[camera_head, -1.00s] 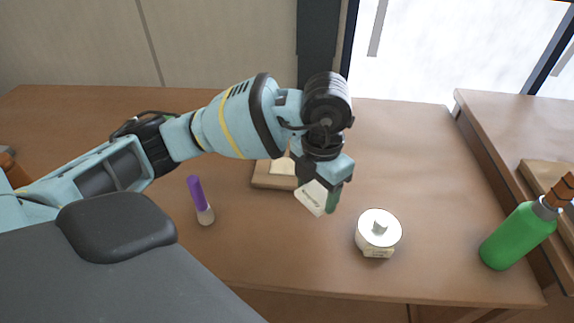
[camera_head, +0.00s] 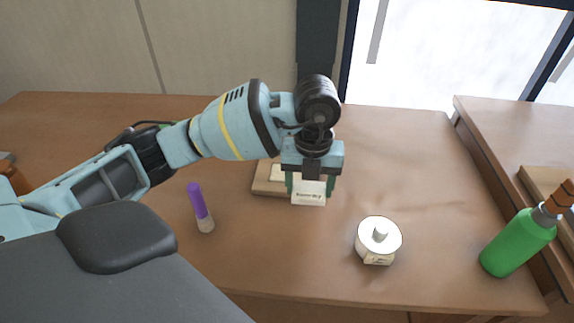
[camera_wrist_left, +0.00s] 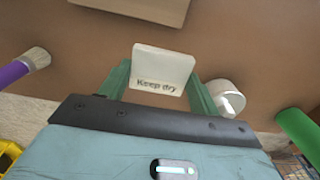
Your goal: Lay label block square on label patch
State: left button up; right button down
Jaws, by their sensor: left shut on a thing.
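The label block (camera_head: 309,196) is a pale, flat piece with dark lettering. It reads "Keep dry" in the left wrist view (camera_wrist_left: 162,70). My left gripper (camera_head: 312,184) is shut on it, with a green finger at each side, and its lettered face shows to the head camera. The block appears over the front right part of a wooden board (camera_head: 264,188). A pale area (camera_head: 275,173) on the board, perhaps the label patch, is partly hidden behind the gripper. Whether the block touches anything is unclear. My right gripper is not in view.
A round white-topped container (camera_head: 378,240) stands at the front right. A green bottle (camera_head: 518,243) is at the far right, near a raised ledge. Bare table lies behind the container.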

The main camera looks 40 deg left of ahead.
pick_arm(q)
jog(key=w+a, duration=0.1)
jog(key=a, duration=0.2)
jog(key=w+a, duration=0.2)
jog(key=a, duration=0.1)
jog(key=w+a+f, duration=0.1)
jog(key=w+a, duration=0.1)
jog(key=a, duration=0.1)
jog(key=shift+w+a, duration=0.1)
jog(key=shift+w, duration=0.1)
jog(key=shift+w+a, duration=0.2)
jog(key=shift+a, duration=0.15)
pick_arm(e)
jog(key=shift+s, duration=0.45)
pick_arm(q)
jog(key=shift+a, duration=0.1)
jog(key=shift+w+a, duration=0.2)
jog(key=shift+a, duration=0.1)
notch_tip(320, 180, down, 3)
jog(key=shift+r, duration=0.15)
jog(key=shift+f, duration=0.4)
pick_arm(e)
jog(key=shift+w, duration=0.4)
pick_arm(q)
jog(key=shift+f, duration=0.25)
